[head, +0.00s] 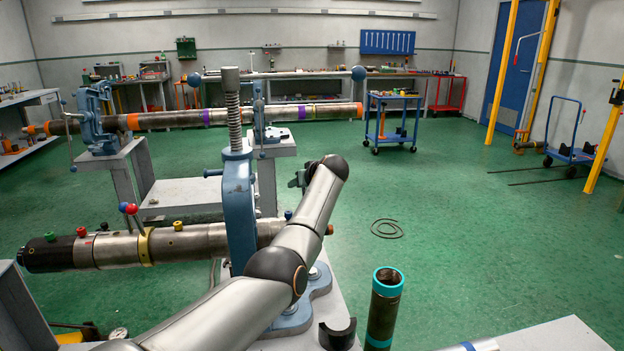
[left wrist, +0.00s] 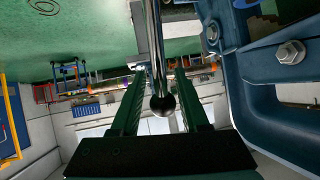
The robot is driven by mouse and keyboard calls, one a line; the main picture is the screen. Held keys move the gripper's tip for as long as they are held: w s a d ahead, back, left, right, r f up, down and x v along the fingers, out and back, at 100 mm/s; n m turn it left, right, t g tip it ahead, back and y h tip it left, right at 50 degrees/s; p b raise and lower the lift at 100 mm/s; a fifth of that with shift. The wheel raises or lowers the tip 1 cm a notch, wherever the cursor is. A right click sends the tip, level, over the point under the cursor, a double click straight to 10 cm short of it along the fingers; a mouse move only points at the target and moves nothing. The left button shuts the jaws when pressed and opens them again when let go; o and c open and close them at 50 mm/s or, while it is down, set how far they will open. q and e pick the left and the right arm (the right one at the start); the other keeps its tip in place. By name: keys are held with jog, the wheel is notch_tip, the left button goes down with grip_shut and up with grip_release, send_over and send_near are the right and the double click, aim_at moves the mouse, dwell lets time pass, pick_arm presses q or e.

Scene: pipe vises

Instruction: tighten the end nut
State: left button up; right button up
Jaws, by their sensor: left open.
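A blue vise (head: 239,195) with an upright threaded screw stands in front of me, around a thick dark and steel pipe (head: 190,242). A small copper-coloured end piece (head: 329,229) shows at the pipe's right end; I cannot tell whether it is the end nut. My left gripper (head: 298,181) is beside the vise, partly hidden by my wrist. In the left wrist view it (left wrist: 160,75) is open, and a steel rod with a ball end (left wrist: 163,103) shows between its fingers; contact is unclear. A hex bolt or nut (left wrist: 290,52) sits on blue casting at right. My right gripper is not in view.
A second blue vise (head: 95,120) holds a long banded pipe (head: 165,120) behind. A steel bar with blue ball ends (head: 290,75) spans above. A dark pipe with teal rims (head: 383,315) stands upright front right. A blue cart (head: 393,118) and coiled cable (head: 387,229) are on open green floor.

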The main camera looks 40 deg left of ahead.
pick_arm(q)
jog(key=v, duration=1.1)
jog(key=shift+s, duration=0.15)
dwell(0.3)
